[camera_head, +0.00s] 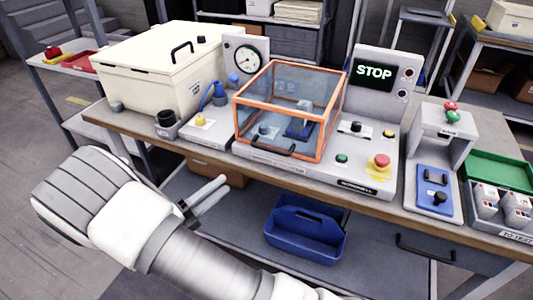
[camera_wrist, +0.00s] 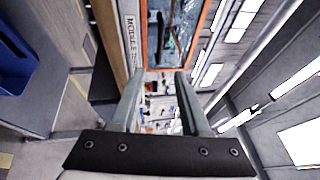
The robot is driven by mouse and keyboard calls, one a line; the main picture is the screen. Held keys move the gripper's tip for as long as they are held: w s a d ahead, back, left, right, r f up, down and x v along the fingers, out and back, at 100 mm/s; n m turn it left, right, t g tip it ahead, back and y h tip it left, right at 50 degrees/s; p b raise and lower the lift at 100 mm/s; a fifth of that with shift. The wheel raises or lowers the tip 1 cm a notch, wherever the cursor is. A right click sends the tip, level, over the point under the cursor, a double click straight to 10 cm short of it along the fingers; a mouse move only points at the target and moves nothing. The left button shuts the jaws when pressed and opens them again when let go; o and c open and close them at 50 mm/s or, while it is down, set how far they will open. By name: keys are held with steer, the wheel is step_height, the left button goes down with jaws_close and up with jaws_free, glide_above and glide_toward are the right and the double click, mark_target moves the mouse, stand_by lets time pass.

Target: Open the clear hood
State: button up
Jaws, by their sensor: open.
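The clear hood (camera_head: 288,105) has an orange frame and stands closed over the machine on the bench. Its dark handle (camera_head: 273,148) is low on the front face. My gripper (camera_head: 218,190) is open and empty, in front of the bench edge, to the left of the handle and apart from it. In the wrist view my gripper's two fingers (camera_wrist: 160,90) are spread with nothing between them. The orange-framed hood (camera_wrist: 180,35) shows sideways at the top of that view, with the dark handle (camera_wrist: 159,35) at its left side.
A cream box (camera_head: 165,65) stands left of the hood, with a gauge (camera_head: 246,58) behind. A red stop button (camera_head: 379,162) and a STOP display (camera_head: 375,72) are to the right. A blue tote (camera_head: 306,230) lies below the bench (camera_head: 230,168).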

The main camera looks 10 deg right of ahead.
mark_target(267, 147)
steer(key=b+x, duration=0.2)
steer(key=x, duration=1.5)
steer(key=shift+w+b, duration=0.2)
steer(key=shift+b, duration=0.1)
jaws_close()
stand_by(0.7)
